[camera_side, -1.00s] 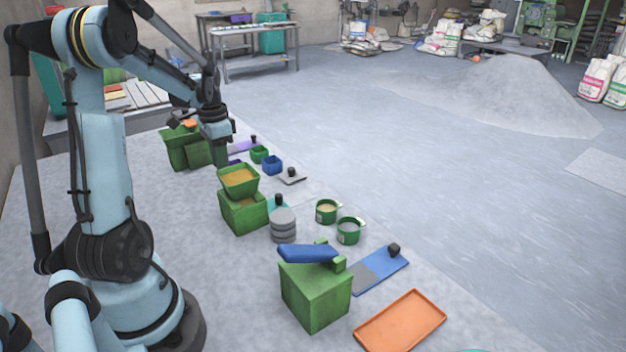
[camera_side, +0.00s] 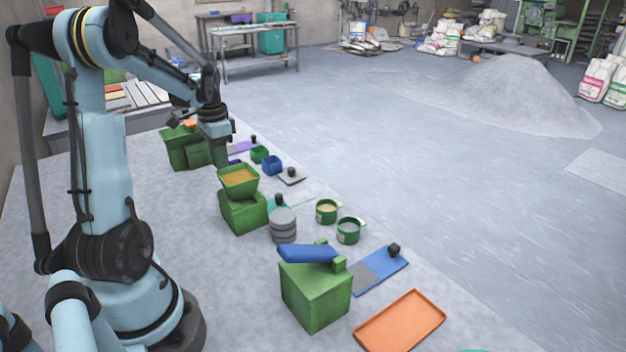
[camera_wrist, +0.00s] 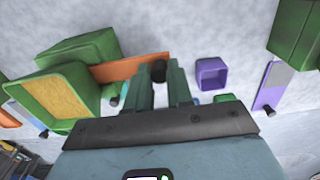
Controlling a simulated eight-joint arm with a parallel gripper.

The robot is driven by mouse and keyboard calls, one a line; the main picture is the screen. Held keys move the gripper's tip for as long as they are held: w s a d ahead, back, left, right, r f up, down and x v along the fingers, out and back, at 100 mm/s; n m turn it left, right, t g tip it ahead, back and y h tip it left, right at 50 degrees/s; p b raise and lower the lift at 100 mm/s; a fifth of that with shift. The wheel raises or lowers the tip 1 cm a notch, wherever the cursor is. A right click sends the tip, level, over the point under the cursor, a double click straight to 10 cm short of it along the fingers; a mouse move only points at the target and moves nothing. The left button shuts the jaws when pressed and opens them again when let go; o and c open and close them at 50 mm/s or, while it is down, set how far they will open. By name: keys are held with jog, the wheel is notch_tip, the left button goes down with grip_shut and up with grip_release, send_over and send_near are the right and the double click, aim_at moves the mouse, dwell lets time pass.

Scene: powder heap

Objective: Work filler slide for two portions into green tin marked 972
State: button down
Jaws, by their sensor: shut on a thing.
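My gripper (camera_wrist: 162,82) is shut on a black knob (camera_wrist: 158,70) at the end of an orange slide (camera_wrist: 118,69) in the wrist view. The slide runs between a green block (camera_wrist: 78,47) and a green hopper (camera_wrist: 60,95) with yellow powder. In the side view my gripper (camera_side: 220,158) is beyond a green hopper with yellow powder (camera_side: 239,176); its fingertips are hard to make out there. Green tins stand at the mat's right side: one with pale contents (camera_side: 327,211), one with grey contents (camera_side: 348,231), and a farther one (camera_side: 259,155). The marking 972 is not readable.
A blue tin (camera_side: 272,164), stacked grey discs (camera_side: 283,226), a blue slide (camera_side: 385,266), a green block (camera_side: 315,298) and an orange tray (camera_side: 400,321) line the mat. A purple tin (camera_wrist: 212,73) is right of my fingers.

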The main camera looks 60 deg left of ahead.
jog(key=shift+a, duration=0.15)
jog(key=shift+d, duration=1.7)
jog(key=c, duration=1.1)
grip_release()
jog(key=shift+r, duration=3.8)
